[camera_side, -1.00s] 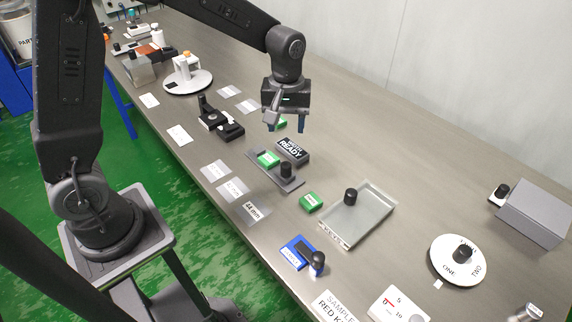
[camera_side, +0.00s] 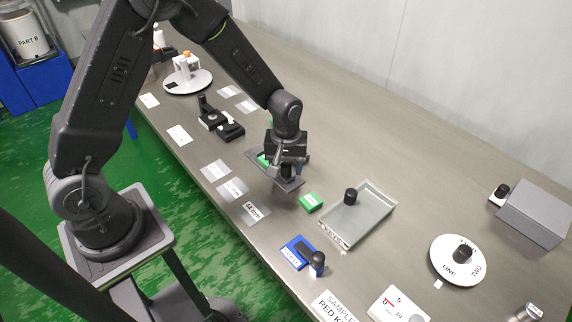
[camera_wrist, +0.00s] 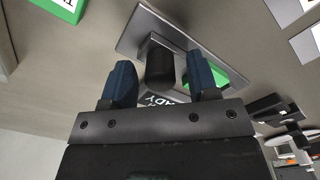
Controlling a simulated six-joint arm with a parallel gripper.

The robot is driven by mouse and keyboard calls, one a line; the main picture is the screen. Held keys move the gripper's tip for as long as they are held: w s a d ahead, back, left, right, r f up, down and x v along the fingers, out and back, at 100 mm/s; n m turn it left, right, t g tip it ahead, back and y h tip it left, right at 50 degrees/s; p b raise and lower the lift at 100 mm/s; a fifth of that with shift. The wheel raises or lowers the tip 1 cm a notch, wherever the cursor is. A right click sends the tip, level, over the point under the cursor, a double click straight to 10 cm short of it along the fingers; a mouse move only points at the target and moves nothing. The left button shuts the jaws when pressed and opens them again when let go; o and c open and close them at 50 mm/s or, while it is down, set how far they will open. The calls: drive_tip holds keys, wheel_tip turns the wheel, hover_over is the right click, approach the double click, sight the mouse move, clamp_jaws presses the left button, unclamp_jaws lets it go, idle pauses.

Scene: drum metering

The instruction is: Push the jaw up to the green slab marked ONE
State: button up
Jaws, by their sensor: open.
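A grey rail plate (camera_side: 291,184) lies on the bench, carrying a black knob (camera_wrist: 160,66) and a green slab (camera_side: 262,159). This slab also shows right of the knob in the wrist view (camera_wrist: 220,78). My gripper (camera_wrist: 161,72) is open, its blue fingers on either side of the knob; contact cannot be told. In the side view my gripper (camera_side: 286,171) is down over the plate and hides part of it. Another green slab (camera_side: 311,202) lies off the plate's near end and shows at the wrist view's top left (camera_wrist: 65,6). I cannot read which slab says ONE.
A glass-like tray (camera_side: 372,215) with a black knob stands to the right. White labels (camera_side: 232,190) lie to the left.

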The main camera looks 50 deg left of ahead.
drive_tip(key=c, duration=0.7)
drive_tip(key=a, duration=0.4)
drive_tip(key=shift+o, duration=1.1)
drive_tip(key=shift+a, duration=0.3)
drive_tip(key=o, duration=0.5)
wheel_tip(320, 180, up, 14)
drive_tip(key=shift+f, duration=0.1)
